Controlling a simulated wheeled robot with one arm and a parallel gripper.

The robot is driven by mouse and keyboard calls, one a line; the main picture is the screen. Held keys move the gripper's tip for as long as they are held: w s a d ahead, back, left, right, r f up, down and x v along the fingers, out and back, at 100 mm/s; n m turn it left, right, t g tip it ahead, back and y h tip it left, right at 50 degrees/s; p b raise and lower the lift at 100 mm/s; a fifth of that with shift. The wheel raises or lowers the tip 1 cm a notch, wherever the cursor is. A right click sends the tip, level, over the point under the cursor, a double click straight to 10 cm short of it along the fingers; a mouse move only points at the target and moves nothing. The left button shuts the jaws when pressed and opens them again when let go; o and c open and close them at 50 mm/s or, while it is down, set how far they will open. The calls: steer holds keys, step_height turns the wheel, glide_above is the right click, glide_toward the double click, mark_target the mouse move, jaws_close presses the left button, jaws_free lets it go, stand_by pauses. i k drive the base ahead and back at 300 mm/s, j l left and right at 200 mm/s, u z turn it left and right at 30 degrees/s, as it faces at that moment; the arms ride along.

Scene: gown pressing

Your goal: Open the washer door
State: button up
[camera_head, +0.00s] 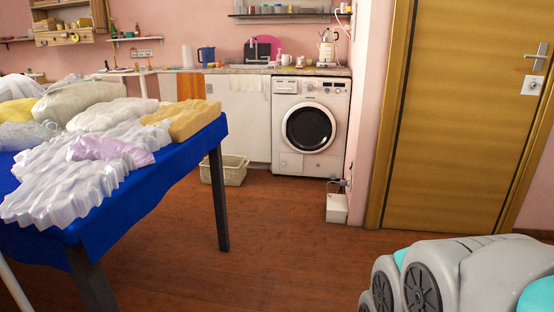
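The white front-loading washer (285,145) stands under the right end of the counter against the far wall. Its round door (308,128) has a dark glass centre and a white ring, and looks shut. My gripper is not in view. A grey and teal part of my own arm fills the bottom right corner, far in front of the washer.
A table with a blue cloth (190,166), heaped with fabrics, fills the left. A wicker basket (236,171) stands left of the washer. A small white box (337,207) stands on the floor to its right. The wooden floor (285,225) between is clear. A wooden door (455,125) is at right.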

mark_target(307, 127)
steer(key=i+z, duration=0.2)
steer(key=i, duration=1.85)
steer(key=i+u, duration=0.15)
steer(key=i, duration=0.4)
steer(key=i+l+u, duration=0.15)
steer(key=i, duration=0.35)
steer(key=i+l+u, duration=0.1)
steer(key=i+l, duration=0.15)
steer(key=i, duration=0.3)
steer(key=i+l+u, duration=0.15)
steer(key=i, duration=0.35)
steer(key=l, duration=0.1)
